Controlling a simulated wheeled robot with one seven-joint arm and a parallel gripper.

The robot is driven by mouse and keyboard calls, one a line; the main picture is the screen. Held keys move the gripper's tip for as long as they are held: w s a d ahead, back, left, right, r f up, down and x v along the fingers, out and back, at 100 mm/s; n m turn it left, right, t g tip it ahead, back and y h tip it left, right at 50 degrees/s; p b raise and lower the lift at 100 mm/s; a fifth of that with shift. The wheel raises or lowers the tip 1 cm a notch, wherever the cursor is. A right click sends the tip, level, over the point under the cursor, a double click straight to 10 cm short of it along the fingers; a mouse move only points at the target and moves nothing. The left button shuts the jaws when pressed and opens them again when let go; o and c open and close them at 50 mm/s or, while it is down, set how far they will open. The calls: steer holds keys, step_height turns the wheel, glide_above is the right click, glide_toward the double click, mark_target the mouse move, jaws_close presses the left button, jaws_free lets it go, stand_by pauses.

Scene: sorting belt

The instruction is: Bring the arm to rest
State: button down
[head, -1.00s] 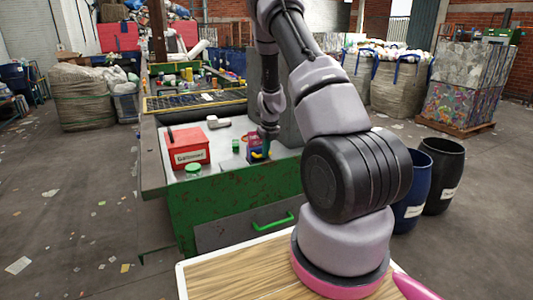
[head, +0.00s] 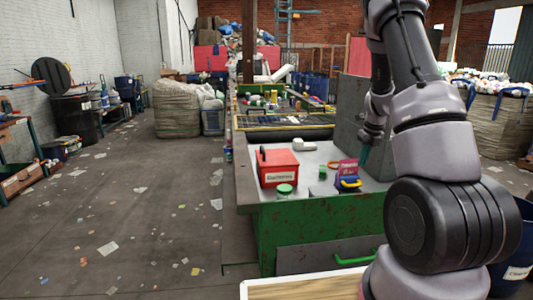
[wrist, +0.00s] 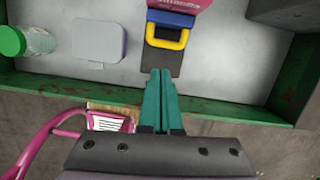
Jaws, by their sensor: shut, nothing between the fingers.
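My gripper (wrist: 162,102) shows in the wrist view with its two teal fingers together and nothing between them. It points at the front edge of the sorting table, just short of a padlock with a yellow shackle (wrist: 168,38). In the head view my gripper (head: 365,153) hangs over the table's right part, beside the blue and yellow padlock (head: 348,184). My arm is bent, with its forearm hanging down. Part of the gripper is too small to make out there.
A red labelled box (head: 278,172), a green-lidded jar (head: 284,190) and a white object (head: 304,145) are on the green table (head: 300,232). A grey block (head: 352,108) stands close by my gripper. Blue barrel (head: 515,245) at right.

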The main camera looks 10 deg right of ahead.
steer(key=s+a+r+n+t+y, duration=0.1)
steer(key=s+a+r+n, duration=0.5)
steer(key=r, duration=0.4)
steer(key=s+a+r+n+t+y, duration=0.1)
steer(key=s+a+r+n, duration=0.2)
steer(key=a+r+n, duration=0.55)
steer(key=s+a+r+n, duration=0.2)
steer(key=s+r+n, duration=0.1)
steer(key=s+n, duration=0.2)
steer(key=s+a+r+n+t, duration=0.1)
steer(key=s+a+r+n, duration=0.1)
steer(key=s+n, duration=0.4)
steer(key=s+a+r+n+t, duration=0.1)
steer(key=s+a+r+n, duration=0.2)
steer(key=s, duration=0.7)
steer(key=shift+r+n, duration=0.95)
steer(key=shift+n, duration=0.2)
